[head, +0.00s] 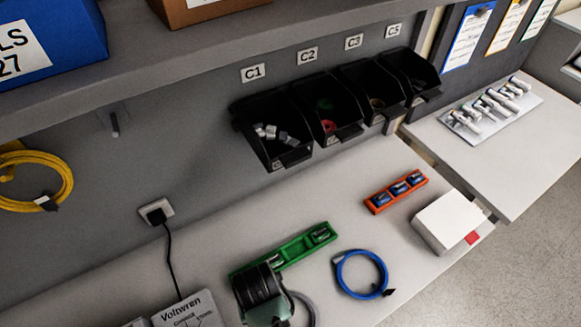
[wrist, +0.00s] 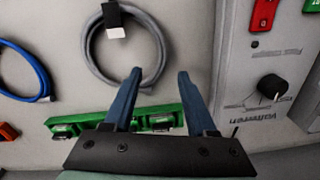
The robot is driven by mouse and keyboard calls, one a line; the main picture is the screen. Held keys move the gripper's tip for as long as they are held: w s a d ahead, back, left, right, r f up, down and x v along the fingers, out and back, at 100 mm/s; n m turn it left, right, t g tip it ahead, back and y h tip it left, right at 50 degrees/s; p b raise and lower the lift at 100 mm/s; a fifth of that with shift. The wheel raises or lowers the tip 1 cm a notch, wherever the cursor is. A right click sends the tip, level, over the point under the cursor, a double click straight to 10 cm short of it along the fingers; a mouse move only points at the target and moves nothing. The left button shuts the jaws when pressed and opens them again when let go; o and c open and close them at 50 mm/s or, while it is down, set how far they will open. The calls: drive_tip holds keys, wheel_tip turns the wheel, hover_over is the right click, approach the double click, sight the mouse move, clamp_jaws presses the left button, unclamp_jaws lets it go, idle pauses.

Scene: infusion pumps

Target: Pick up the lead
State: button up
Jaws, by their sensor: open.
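Several coiled leads show, and I cannot tell which one the task means. A grey coiled lead (wrist: 90,50) with a black clip and a white tag lies on the bench beneath and ahead of my gripper (wrist: 159,72). In the head view only an arc of this grey lead (head: 309,304) shows beside my wrist. A blue coiled lead (head: 362,274) lies to its right; it also shows at the left of the wrist view (wrist: 45,75). My gripper is open and empty, its fingertips over the near part of the grey coil. In the head view my wrist hides the fingers.
A green holder (head: 303,240) lies close to my gripper. An orange holder (head: 396,191) and a white box (head: 448,221) stand farther right. A Voltwren meter (head: 188,310) is at the front. Black bins (head: 272,135) line the wall; a yellow coil (head: 65,180) hangs left.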

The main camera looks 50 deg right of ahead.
drive_tip(key=shift+f+p, duration=0.5)
drive_tip(key=shift+f, duration=1.9)
clamp_jaws()
